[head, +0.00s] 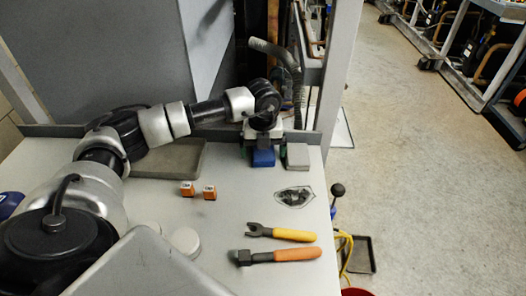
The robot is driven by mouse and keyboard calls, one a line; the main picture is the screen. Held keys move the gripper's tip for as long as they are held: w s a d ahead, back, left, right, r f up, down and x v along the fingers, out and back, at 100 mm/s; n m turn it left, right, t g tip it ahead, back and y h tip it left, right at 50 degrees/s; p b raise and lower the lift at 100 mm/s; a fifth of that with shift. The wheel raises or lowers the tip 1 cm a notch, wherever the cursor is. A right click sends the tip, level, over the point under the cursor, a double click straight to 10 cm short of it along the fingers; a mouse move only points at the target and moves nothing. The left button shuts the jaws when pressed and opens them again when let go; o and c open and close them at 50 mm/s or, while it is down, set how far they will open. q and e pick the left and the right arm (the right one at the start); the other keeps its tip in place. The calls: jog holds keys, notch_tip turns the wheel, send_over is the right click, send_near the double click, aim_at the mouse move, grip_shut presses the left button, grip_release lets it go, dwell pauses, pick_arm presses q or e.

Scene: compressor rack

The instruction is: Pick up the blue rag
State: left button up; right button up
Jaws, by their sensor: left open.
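The blue rag (263,158) is a small folded block on the grey work surface, near its back edge. My left gripper (263,153) points down right over it, with one finger at each side of the rag. The jaws are apart. I cannot tell whether the fingers touch the rag, and its back part is hidden under the gripper. My right gripper is not in view.
A grey folded cloth (298,155) lies close to the right of the rag. A shallow grey tray (172,160) is to the left. Two orange boxes (187,189), a yellow-handled wrench (282,233) and an orange-handled hammer (280,255) lie nearer. A metal post (340,70) stands behind right.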

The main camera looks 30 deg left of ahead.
aim_at(263, 151)
pick_arm(q)
jog(key=shift+c, duration=0.8)
jog(key=c, duration=0.9)
jog(key=shift+o, duration=0.2)
jog(key=shift+r, duration=0.1)
jog(key=shift+s+d+r, duration=0.1)
jog(key=shift+r, duration=0.05)
notch_tip(263, 151, up, 6)
jog(key=shift+r+b, duration=0.1)
jog(key=shift+b, duration=0.5)
jog(key=s+d+b, duration=0.1)
jog(key=s+d, duration=0.2)
jog(key=s, duration=0.2)
jog(key=s+d, duration=0.4)
jog(key=s, duration=0.2)
jog(key=s+d+b, duration=0.1)
jog(key=s+d, duration=0.2)
jog(key=s, duration=0.3)
jog(key=shift+d+r+b, duration=0.15)
jog(key=shift+d+b, duration=0.05)
jog(key=shift+b, duration=0.15)
